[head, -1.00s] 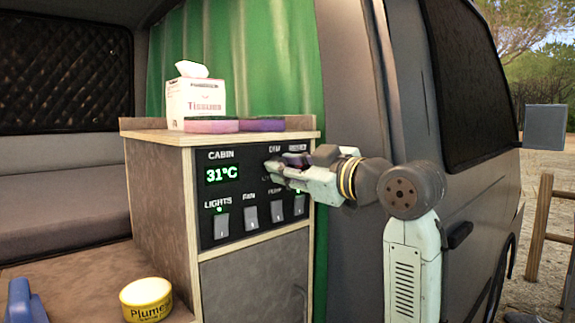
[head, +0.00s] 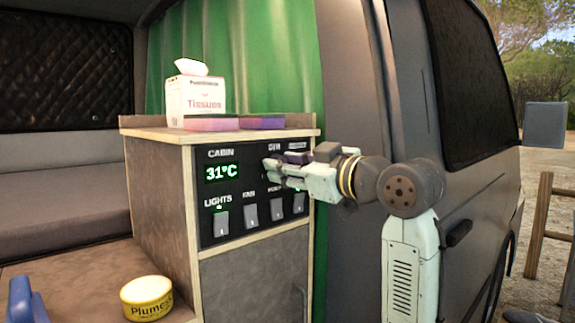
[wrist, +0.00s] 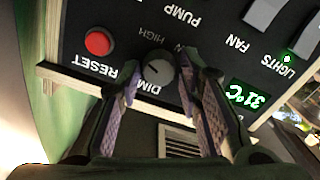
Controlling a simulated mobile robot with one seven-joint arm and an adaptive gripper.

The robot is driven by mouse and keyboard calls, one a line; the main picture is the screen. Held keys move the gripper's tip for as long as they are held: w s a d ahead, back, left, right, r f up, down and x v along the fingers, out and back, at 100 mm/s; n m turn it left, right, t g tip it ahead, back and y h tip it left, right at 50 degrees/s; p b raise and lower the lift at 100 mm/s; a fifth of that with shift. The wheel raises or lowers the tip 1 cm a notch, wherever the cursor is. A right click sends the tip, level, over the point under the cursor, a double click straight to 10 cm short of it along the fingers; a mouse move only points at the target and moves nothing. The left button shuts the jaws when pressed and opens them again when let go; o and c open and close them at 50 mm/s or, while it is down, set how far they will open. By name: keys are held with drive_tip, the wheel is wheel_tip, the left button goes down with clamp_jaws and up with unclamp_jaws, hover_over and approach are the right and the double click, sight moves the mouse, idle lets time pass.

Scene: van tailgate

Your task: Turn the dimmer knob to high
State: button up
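The dimmer knob (wrist: 157,73) is a small round grey knob with a dark mark on its face. It sits on the black control panel (head: 258,232), between the DIM and HIGH lettering in the wrist view. My gripper (wrist: 157,62) is at the panel, its two fingers on either side of the knob. A narrow gap seems to show between the fingers and the knob, so I see it as open; contact is hard to judge. In the head view my gripper (head: 268,172) covers the knob.
A red RESET button (wrist: 99,41) is close beside one finger. Rocker switches (head: 250,214) and a 31°C display (head: 221,172) share the panel. A yellow tin (head: 147,298) is lower left.

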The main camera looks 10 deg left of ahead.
drive_tip(key=shift+o, duration=1.2)
drive_tip(key=v, duration=1.2)
